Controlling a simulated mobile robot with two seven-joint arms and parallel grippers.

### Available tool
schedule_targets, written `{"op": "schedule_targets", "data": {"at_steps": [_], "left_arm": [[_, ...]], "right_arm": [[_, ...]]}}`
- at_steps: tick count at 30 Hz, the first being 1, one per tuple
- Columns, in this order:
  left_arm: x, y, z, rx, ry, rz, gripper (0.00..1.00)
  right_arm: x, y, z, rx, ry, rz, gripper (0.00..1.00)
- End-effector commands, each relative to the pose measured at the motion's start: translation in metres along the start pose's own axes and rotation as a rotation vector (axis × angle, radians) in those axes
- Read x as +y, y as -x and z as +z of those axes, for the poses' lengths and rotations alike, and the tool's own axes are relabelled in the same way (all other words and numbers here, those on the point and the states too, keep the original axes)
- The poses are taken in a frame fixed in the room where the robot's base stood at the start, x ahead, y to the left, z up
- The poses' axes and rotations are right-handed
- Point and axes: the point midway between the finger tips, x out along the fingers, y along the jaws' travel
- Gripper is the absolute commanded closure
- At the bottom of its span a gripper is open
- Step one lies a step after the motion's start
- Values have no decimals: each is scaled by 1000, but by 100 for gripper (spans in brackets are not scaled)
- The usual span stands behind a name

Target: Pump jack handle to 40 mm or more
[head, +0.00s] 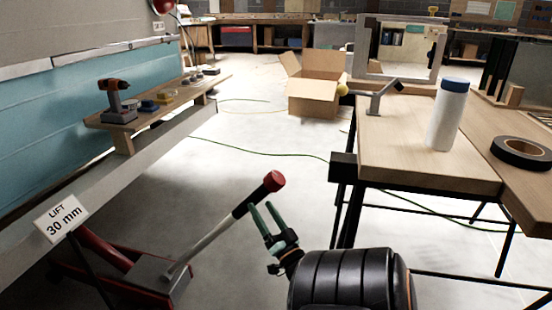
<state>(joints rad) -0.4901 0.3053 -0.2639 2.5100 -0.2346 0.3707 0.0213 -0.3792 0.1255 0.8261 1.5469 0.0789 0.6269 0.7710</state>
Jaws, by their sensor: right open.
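The red floor jack (150,275) stands at the lower left, partly beneath the camper's side. Its grey handle (212,235) slants up to the right and ends in a dark grip with a red knob (274,181). A white sign (61,218) beside it reads "LIFT 30 mm". My right gripper (264,219) is just right of the handle's upper part, with its two green fingers apart and pointing up. I cannot tell whether a finger touches the handle. Nothing shows between the fingers. My left gripper is not in view.
A wooden table (400,150) at right bears a white bottle (447,115) and a black tape roll (521,153). A shelf (165,105) with a drill (115,98) juts from the blue camper wall. A cardboard box (314,86) stands behind. A green cable (270,153) crosses the open floor.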

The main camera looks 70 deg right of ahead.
Motion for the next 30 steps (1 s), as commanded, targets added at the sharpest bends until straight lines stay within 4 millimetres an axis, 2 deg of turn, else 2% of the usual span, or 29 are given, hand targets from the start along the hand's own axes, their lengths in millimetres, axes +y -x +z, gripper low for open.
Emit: {"op": "schedule_targets", "data": {"at_steps": [1, 6, 12, 18, 30], "left_arm": [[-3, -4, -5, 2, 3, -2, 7], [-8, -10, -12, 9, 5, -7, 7], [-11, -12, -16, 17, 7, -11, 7], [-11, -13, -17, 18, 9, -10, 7], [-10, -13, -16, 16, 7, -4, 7]], "right_arm": [[0, 12, -2, -6, 0, 6, 29], [1, 50, -1, -5, 0, 6, 29], [1, 79, -1, -3, 0, 6, 29], [2, 89, 0, -2, 0, 5, 29], [2, 89, 0, -1, 0, 4, 29]]}}
